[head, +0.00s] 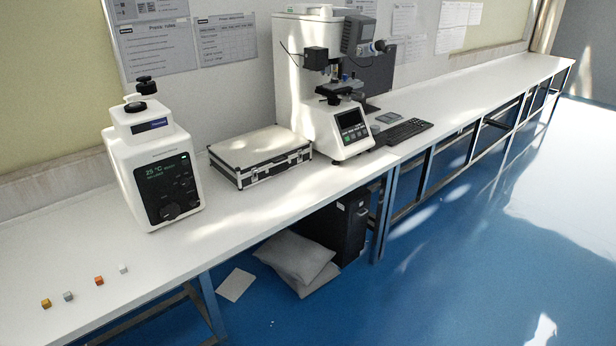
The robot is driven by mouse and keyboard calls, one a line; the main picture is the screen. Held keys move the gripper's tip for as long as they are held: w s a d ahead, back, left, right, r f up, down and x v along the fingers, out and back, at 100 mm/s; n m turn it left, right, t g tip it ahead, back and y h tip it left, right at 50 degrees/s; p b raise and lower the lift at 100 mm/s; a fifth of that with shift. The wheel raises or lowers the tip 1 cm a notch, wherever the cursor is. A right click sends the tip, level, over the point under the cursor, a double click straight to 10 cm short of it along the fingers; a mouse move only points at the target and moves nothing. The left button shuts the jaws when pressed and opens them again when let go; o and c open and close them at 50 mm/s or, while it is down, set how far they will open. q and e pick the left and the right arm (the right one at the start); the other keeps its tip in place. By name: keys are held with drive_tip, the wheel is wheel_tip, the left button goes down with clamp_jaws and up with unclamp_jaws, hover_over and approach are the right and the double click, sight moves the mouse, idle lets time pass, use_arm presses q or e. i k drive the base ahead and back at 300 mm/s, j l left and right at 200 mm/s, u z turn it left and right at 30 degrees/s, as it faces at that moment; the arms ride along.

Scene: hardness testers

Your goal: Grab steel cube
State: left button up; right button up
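Small cubes stand apart in a slanting row on the white bench, at the lower left of the head view. From left to right they are a yellow-brown cube (46,303), a blue-grey cube (68,296), an orange cube (99,281) and a pale silver-white cube (123,269). The blue-grey and the pale one both look like grey metal; I cannot tell for sure which is steel. Neither of my grippers shows in the head view.
The white bench (240,215) runs from lower left to upper right. Behind the cubes stands a white device with a dark panel (168,188). Further right are a silver case (260,152), a hardness tester (310,90) and a keyboard (403,131). The bench around the cubes is clear.

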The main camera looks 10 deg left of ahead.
sight(67, 296)
drive_tip(key=u, duration=1.65)
drive_tip(key=i+j, duration=0.45)
drive_tip(key=i, duration=0.1)
